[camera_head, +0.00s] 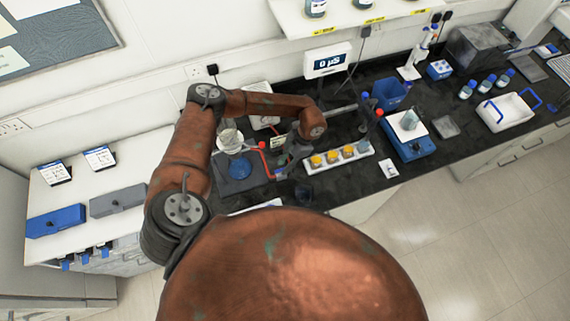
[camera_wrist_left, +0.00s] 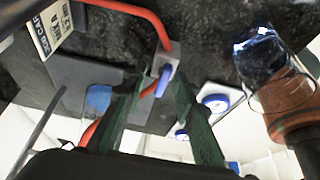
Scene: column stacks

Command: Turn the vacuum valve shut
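The vacuum valve's blue handle (camera_wrist_left: 163,80) sits on a small grey block, with red tubing (camera_wrist_left: 150,18) running to it. My left gripper (camera_wrist_left: 157,92) is open, with its two green fingers on either side of the handle. I cannot tell whether either finger touches it. In the head view my left gripper (camera_head: 286,160) reaches down beside the red tubing (camera_head: 262,147), and it hides most of the valve there. My right gripper is out of view.
A glass flask (camera_head: 239,168) stands left of my gripper. A white rack with yellow-topped jars (camera_head: 332,158) is close on the right, and a blue hotplate (camera_head: 411,146) is further right. A tag (camera_wrist_left: 48,32) is beside the tubing.

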